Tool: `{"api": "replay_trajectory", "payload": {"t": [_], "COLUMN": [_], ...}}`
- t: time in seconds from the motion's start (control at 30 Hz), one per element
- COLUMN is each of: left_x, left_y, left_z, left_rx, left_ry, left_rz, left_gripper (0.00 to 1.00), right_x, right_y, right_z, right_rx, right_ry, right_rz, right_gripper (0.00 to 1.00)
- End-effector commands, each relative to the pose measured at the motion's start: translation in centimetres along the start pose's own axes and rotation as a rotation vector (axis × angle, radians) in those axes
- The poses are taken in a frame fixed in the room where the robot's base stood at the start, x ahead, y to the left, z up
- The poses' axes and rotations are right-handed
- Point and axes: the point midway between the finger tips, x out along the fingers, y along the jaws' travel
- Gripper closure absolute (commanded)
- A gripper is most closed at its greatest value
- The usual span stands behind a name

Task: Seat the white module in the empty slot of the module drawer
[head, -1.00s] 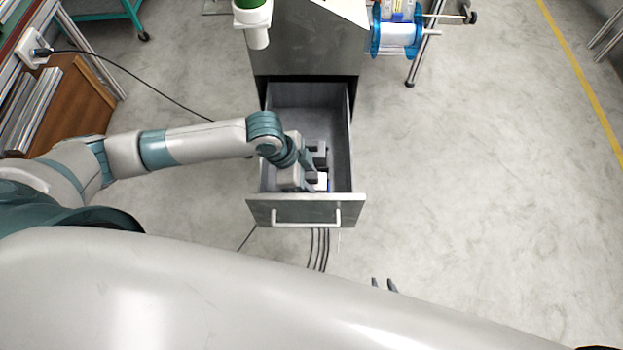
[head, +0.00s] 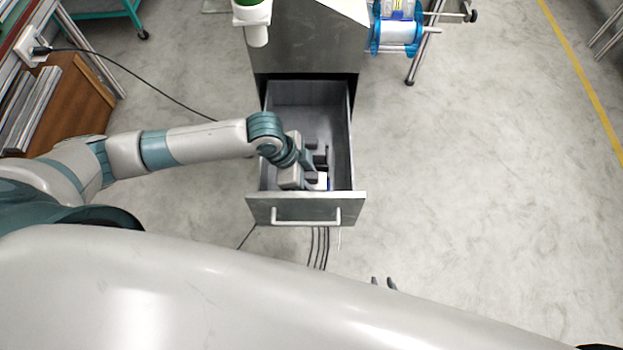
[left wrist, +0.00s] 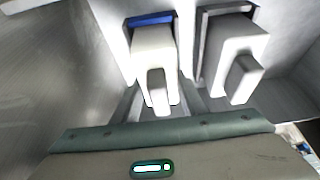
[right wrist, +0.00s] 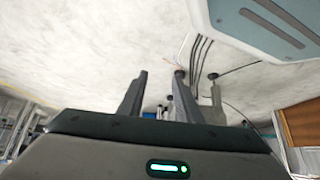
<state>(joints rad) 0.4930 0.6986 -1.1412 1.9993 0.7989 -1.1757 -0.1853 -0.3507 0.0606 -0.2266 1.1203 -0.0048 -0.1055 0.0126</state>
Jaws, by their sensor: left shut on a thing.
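The module drawer (head: 347,150) is pulled out of a metal cabinet. My left gripper (head: 316,170) is down inside it near the front. In the left wrist view its fingers (left wrist: 160,98) are shut on the handle of the white module (left wrist: 152,50). The far end of the white module is at a blue-edged slot (left wrist: 150,19); I cannot tell how deep it sits. A corner of the white module (head: 322,181) shows in the head view. A second, light grey module (left wrist: 236,48) sits beside it in a dark-framed slot. My right gripper (right wrist: 157,95) is open and empty, away from the drawer.
The drawer front with its bar handle (head: 306,222) faces me. The cabinet (head: 305,45) stands behind, with a white cylinder (head: 256,32) and a blue-flanged reel (head: 397,35) near its top. Cables lie on the floor below the drawer. Floor to the right is clear.

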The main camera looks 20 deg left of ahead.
Motion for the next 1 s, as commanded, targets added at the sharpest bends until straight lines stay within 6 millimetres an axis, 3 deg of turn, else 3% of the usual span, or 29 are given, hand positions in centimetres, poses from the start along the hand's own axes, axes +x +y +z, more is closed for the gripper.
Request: {"api": "replay_trajectory", "payload": {"t": [0.17, 0.2, 0.6, 1.0], "left_x": [0.3, 0.2, 0.3, 0.2], "left_y": [0.0, 0.0, 0.0, 0.0], "left_z": [0.1, 0.1, 0.1, 0.1], "left_rx": [0.000, 0.000, 0.000, 0.000], "left_ry": [0.001, 0.001, -0.001, 0.000], "left_rz": [0.000, -0.001, 0.000, 0.000], "left_gripper": [0.93, 0.53, 0.53, 0.53], "right_x": [0.1, 0.1, 0.1, 0.3], "right_y": [0.0, 0.0, 0.0, 0.1], "right_z": [0.1, 0.1, 0.3, 2.6], "right_rx": [0.000, 0.000, 0.000, -0.003], "right_ry": [0.000, 0.000, -0.003, -0.033], "right_rz": [0.000, 0.000, 0.000, 0.000], "right_gripper": [0.69, 0.69, 0.69, 0.69]}}
